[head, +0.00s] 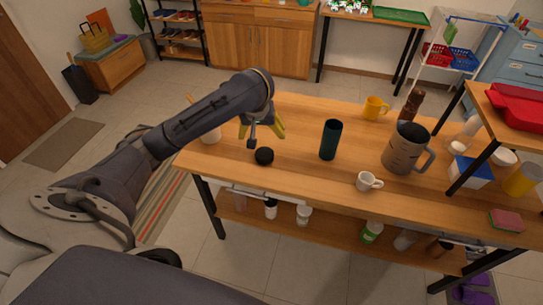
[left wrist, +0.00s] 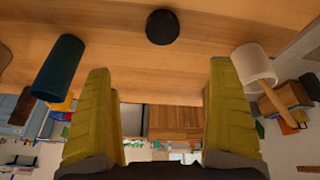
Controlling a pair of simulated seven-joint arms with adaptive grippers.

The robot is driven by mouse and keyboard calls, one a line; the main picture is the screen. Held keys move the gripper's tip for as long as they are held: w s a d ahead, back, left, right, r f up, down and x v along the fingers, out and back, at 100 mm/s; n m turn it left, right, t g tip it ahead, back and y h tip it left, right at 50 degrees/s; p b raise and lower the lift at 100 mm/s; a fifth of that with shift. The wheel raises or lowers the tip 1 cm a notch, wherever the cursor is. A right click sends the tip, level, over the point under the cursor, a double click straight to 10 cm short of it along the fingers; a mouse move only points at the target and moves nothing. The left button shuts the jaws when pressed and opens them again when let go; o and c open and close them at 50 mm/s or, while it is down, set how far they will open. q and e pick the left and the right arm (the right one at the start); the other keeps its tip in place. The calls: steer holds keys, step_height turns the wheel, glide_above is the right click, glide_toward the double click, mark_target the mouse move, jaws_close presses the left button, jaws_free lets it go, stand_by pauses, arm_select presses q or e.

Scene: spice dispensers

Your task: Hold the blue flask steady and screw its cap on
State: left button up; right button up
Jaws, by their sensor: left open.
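The blue flask (head: 330,139), a dark teal cylinder, stands upright on the wooden table; its top looks open and capless. It also shows at the left of the left wrist view (left wrist: 58,68). The cap (head: 264,156), a black round piece, lies on the table to the left of the flask. It shows at the top middle of the left wrist view (left wrist: 162,27). My left gripper (head: 264,132) is open and empty, just behind and above the cap, with its yellow fingers (left wrist: 160,70) spread wide. My right gripper is in neither view.
A white cup with a wooden utensil (left wrist: 255,66) stands on the table's left end. The table between cap and flask is clear.

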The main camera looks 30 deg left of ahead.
arm_select(q)
steer(key=shift+s+d+f+m, duration=0.1)
steer(key=shift+s+d+m, duration=0.2)
steer(key=shift+s, duration=0.1)
steer(key=shift+f, duration=0.1)
glide_toward(264, 153)
steer(key=x, duration=0.5)
steer(key=shift+w+d, duration=0.1)
steer(key=shift+d, duration=0.1)
stand_by(0.4)
steer(key=shift+f, duration=0.15)
steer(key=shift+a+x, duration=0.2)
steer(key=shift+x, duration=2.3)
steer(key=c, duration=1.1)
